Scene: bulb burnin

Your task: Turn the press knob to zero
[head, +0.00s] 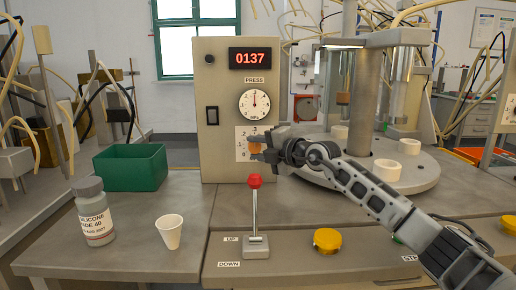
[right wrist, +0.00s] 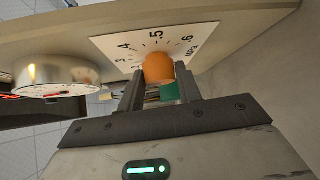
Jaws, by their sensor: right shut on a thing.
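The press panel (head: 221,160) is a tall beige box standing on the bench. Its orange knob (head: 255,147) sits on a white scale plate (head: 240,143) low on the front face. My right gripper (head: 262,151), also seen in the right wrist view (right wrist: 160,85), is shut on the knob. The knob's exact setting cannot be read. My left gripper is not in view.
Above the knob are a round PRESS gauge (head: 254,104) and a red 0137 display (head: 250,59). A red-topped lever (head: 255,182), a yellow button (head: 327,240), a white cup (head: 169,232), a grey bottle (head: 94,212) and a green bin (head: 131,168) stand nearby.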

